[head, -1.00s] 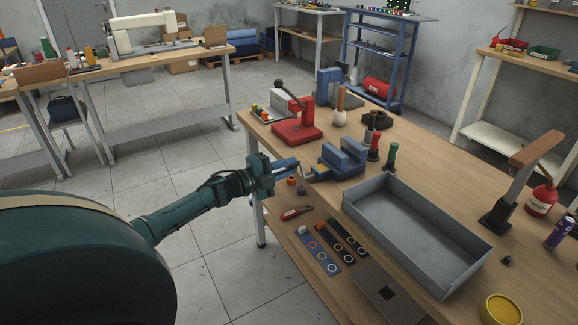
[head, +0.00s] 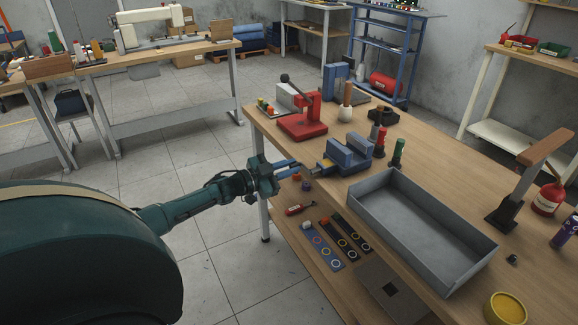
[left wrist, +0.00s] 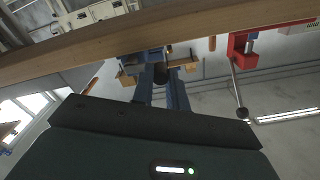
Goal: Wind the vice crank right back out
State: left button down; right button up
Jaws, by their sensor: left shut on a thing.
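The blue vice (head: 349,153) stands at the near edge of the wooden bench. It also shows in the left wrist view (left wrist: 150,57), beyond my fingers. My left gripper (head: 305,169) reaches in from the left at the crank side of the vice, just off the bench edge. In the left wrist view my two blue fingers (left wrist: 161,92) are on either side of a dark, round crank part (left wrist: 160,73). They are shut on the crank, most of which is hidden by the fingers. My right gripper is in neither view.
A grey tray (head: 455,264) stands right of the vice. A red press (head: 303,126) is behind it, and red and green-topped bottles stand beside it. Below the bench edge, a lower shelf (head: 290,232) carries small parts and strips. Floor left of the bench is clear.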

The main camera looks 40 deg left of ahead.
pick_arm(q)
jog(key=shift+f+n, duration=0.45)
jog(key=shift+n, duration=0.75)
jog(key=c, duration=1.4)
grip_release()
jog(key=shift+f, duration=0.1)
jog(key=shift+p+v, duration=0.55)
jog(key=shift+v, duration=6.05)
